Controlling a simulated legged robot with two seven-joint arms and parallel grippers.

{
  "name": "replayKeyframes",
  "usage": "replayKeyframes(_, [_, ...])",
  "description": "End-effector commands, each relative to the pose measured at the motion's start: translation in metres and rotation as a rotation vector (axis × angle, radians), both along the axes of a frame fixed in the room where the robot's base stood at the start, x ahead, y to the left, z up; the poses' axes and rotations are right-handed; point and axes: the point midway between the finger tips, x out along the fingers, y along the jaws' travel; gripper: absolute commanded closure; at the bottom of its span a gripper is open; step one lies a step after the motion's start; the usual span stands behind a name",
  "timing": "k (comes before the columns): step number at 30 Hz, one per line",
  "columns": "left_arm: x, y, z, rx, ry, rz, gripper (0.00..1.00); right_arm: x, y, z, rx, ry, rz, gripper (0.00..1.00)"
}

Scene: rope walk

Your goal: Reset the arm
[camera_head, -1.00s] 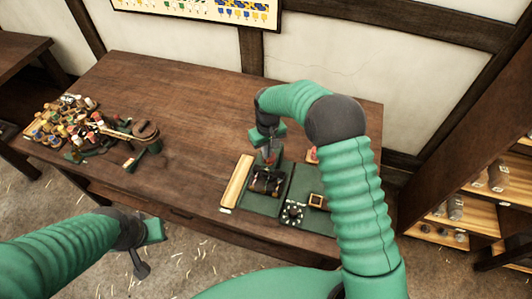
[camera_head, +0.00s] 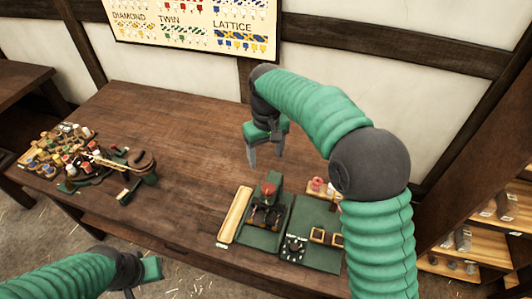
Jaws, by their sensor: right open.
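My right arm reaches over the wooden table (camera_head: 190,130) from the right. Its gripper (camera_head: 266,159) is open and empty, with both fingers pointing down above the back half of the table. It is behind and above the dark green tray (camera_head: 255,240), apart from it. The tray carries a small device with a red top (camera_head: 269,188) and two dark knobs. My left arm enters at the lower left. Its gripper (camera_head: 142,281) hangs in front of the table, partly cut off by the bottom edge, so its jaws are unclear.
A second green panel (camera_head: 318,262) with a dial (camera_head: 293,249) and square frames lies beside the tray. A pale wooden strip (camera_head: 234,214) lies to its left. Several coloured spools (camera_head: 55,145) crowd the table's left end. A shelf (camera_head: 500,225) stands right. The middle of the table is clear.

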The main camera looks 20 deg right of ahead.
Motion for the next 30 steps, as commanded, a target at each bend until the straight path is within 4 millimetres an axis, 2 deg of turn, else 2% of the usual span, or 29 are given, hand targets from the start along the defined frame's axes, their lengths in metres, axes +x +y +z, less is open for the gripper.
replayKeyframes(3, [0.000, 0.000, -0.001, 0.000, 0.000, 0.000, 1.00, 0.000, 0.000, 0.011, 0.001, -0.003, 0.000, 0.33])
replayKeyframes(6, [0.000, 0.000, -0.001, 0.000, 0.000, 0.000, 1.00, 0.000, -0.001, 0.015, 0.001, -0.003, 0.000, 0.33])
replayKeyframes(20, [0.000, 0.000, -0.001, 0.000, 0.000, 0.000, 1.00, -0.006, -0.001, 0.011, 0.000, -0.010, -0.004, 0.33])
replayKeyframes(23, [0.000, 0.000, -0.002, 0.000, 0.000, 0.000, 1.00, -0.027, -0.006, -0.005, -0.002, -0.031, -0.022, 0.33])
replayKeyframes(25, [0.000, 0.000, -0.002, 0.000, 0.000, 0.000, 1.00, -0.052, -0.012, -0.022, 0.001, -0.061, -0.047, 0.33])
replayKeyframes(30, [0.000, 0.000, -0.004, 0.000, 0.000, 0.000, 1.00, -0.134, -0.030, -0.068, 0.016, -0.140, -0.130, 0.33])
